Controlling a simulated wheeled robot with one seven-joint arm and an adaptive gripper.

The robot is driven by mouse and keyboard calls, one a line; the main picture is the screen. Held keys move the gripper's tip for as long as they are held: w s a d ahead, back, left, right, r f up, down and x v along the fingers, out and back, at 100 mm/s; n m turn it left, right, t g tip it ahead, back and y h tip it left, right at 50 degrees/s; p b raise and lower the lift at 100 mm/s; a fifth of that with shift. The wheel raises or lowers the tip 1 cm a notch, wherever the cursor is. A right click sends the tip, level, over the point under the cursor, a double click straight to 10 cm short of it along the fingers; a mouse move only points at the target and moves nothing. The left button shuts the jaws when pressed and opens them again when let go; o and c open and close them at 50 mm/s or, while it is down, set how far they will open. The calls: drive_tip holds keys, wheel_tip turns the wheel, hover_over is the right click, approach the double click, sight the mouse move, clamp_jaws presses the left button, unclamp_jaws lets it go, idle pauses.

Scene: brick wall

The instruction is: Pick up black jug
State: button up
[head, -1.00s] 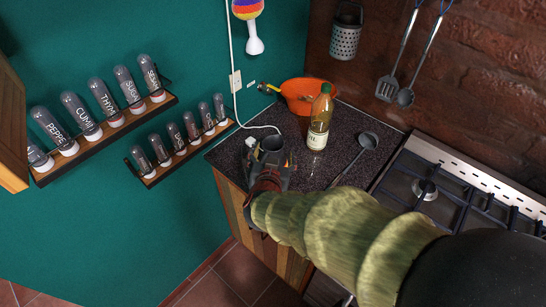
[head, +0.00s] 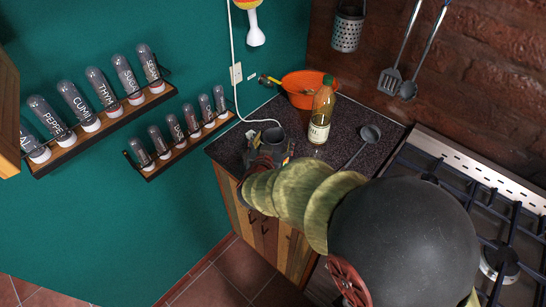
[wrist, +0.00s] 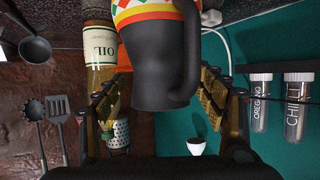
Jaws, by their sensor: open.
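The black jug (wrist: 165,75) fills the middle of the wrist view, with a coloured band of red, yellow and green and a black handle on its right. It stands between the two open fingers of my gripper (wrist: 163,95), with no clear grip on it. In the head view the jug (head: 274,136) is small and dark on the countertop, its lower part hidden by my gripper (head: 266,160).
An oil bottle (head: 321,112) stands close beside the jug, with an orange bowl (head: 299,90) behind it. A ladle (head: 364,143) lies to the right on the dark countertop (head: 345,120). A stove (head: 470,190) adjoins the counter. Spice racks (head: 105,125) hang on the green wall.

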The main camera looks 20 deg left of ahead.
drive_tip(key=shift+r, duration=0.1)
drive_tip(key=c, duration=0.3)
drive_tip(key=c, duration=1.5)
clamp_jaws()
